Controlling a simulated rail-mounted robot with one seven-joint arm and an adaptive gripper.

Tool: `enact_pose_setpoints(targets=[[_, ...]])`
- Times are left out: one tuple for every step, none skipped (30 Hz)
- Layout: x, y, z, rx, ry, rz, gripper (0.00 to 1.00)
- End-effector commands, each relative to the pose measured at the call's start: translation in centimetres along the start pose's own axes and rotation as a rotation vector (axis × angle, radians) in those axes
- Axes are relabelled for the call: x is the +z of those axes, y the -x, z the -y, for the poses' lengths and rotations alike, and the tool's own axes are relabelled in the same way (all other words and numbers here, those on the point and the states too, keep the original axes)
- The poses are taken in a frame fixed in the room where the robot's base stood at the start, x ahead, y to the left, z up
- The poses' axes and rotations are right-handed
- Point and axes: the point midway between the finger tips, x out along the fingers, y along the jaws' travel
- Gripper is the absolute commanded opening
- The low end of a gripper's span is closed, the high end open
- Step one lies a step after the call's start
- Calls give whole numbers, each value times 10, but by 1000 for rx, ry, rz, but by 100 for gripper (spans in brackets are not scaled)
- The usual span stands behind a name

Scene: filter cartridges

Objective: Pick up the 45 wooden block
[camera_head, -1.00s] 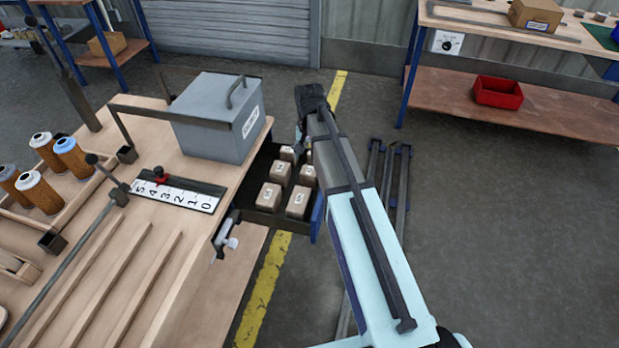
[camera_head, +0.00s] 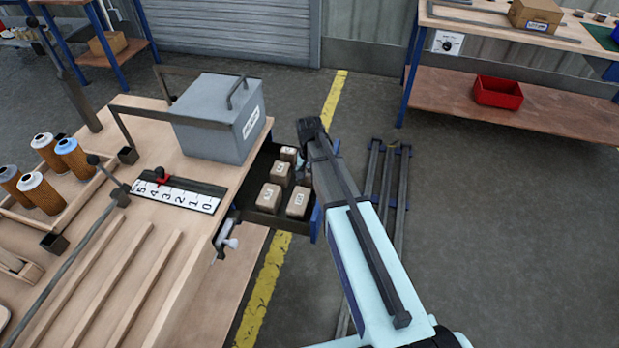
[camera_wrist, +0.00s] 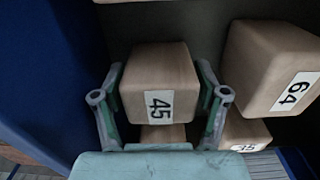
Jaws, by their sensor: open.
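The wooden block labelled 45 (camera_wrist: 160,75) is a light brown block with a white label, in the middle of the wrist view. My gripper (camera_wrist: 159,88) is open, with one finger on each side of this block. I cannot tell whether the fingers touch it. In the head view my gripper is at the open drawer (camera_head: 240,205), mostly hidden behind my arm. I cannot pick out block 45 there.
A block labelled 64 (camera_wrist: 268,65) stands close to the right finger. A block labelled 35 (camera_wrist: 243,132) is below it, and another block lies partly hidden behind block 45. The drawer's blue front (camera_wrist: 45,70) is close on the left. A grey box (camera_head: 215,120) stands on the bench above.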

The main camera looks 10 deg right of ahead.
Motion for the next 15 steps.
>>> enact_pose_setpoints(targets=[[0,-2,0,0,0,0,73],[0,-3,0,0,0,0,73],[0,-3,0,0,0,0,73],[0,-3,0,0,0,0,73],[0,-2,0,0,0,0,73],[0,-2,0,0,0,0,73],[0,-2,0,0,0,0,73],[0,-2,0,0,0,0,62],[0,-2,0,0,0,0,48],[0,-2,0,0,0,0,38],[0,-2,0,0,0,0,27],[0,-2,0,0,0,0,23],[0,-2,0,0,0,0,23],[0,-2,0,0,0,0,23],[0,-2,0,0,0,0,23]])
